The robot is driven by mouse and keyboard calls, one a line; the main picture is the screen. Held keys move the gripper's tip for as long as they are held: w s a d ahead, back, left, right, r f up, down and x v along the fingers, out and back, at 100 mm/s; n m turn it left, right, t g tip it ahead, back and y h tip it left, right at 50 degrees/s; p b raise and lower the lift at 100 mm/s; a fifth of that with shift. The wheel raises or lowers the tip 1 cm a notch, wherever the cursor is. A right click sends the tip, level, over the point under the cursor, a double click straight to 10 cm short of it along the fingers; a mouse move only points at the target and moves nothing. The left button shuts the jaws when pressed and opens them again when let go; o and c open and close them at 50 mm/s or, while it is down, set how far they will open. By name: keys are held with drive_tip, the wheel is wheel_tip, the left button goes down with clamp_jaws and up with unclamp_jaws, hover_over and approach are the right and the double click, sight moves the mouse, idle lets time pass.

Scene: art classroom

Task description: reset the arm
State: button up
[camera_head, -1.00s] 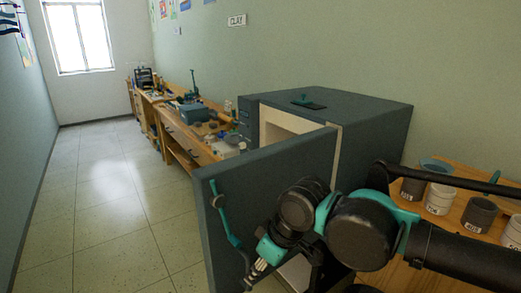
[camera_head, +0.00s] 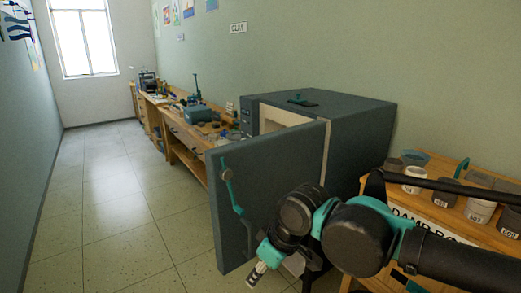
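My arm reaches in from the right edge, with dark joints and teal links, in front of the kiln's open door. My gripper (camera_head: 258,274) is at the lower middle of the view, low beside the door's bottom edge. Its fingers are small and partly cut by angle, so I cannot tell whether they are open or shut. Nothing shows clearly in it. The grey kiln door (camera_head: 285,175) stands open, with a teal handle (camera_head: 235,205) on its outer face. The gripper appears apart from the handle, below and right of it.
The grey kiln (camera_head: 350,125) stands behind the door against the right wall. A wooden shelf (camera_head: 400,180) with several labelled pots (camera_head: 480,210) is at right, close to my arm. A cluttered workbench (camera_head: 185,135) runs along the wall. The tiled floor (camera_head: 110,210) at left is clear.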

drive_tip(key=w+d+f+m+t+h, duration=0.1)
drive_tip(key=w+d+f+m+h, duration=0.1)
drive_tip(key=w+d+f+m, duration=0.65)
drive_tip(key=w+d+f, duration=0.1)
drive_tip(key=d, duration=0.4)
drive_tip(key=w+d+f+m+h, duration=0.1)
drive_tip(key=w+d+f+m, duration=0.1)
drive_tip(key=d, duration=0.3)
drive_tip(key=shift+w+d+f+t+h, duration=0.15)
drive_tip(key=shift+w+d+t+h, duration=0.2)
drive_tip(key=shift+w, duration=0.25)
